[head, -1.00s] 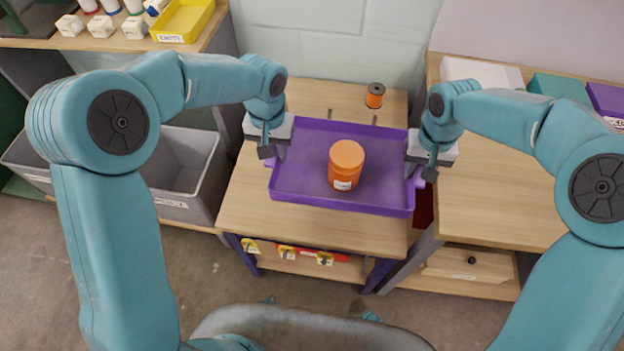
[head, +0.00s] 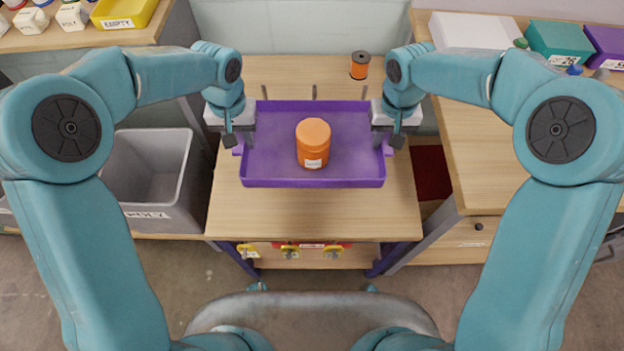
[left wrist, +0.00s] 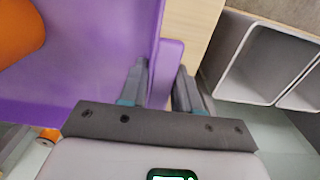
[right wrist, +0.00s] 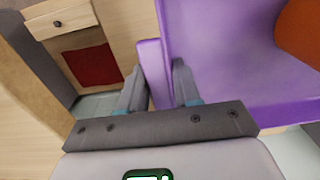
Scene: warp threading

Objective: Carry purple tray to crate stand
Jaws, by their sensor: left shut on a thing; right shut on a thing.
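The purple tray (head: 270,172) is level in the head view, over the light wooden table (head: 315,215). I cannot tell whether it touches the tabletop. An orange jar (head: 313,143) with a pale label stands upright inside it. My left gripper (head: 233,138) is shut on the tray's left handle; the left wrist view shows that handle (left wrist: 168,70) between the fingers. My right gripper (head: 394,138) is shut on the tray's right handle, which shows between the fingers in the right wrist view (right wrist: 153,72). I cannot make out which piece is the crate stand.
An orange spool (head: 360,66) stands at the table's back, near several thin upright pegs. A grey bin (head: 148,180) is at the left. A right-hand bench (head: 470,150) carries teal (head: 556,42) and purple boxes (head: 606,45). A yellow tray (head: 122,12) sits upper left.

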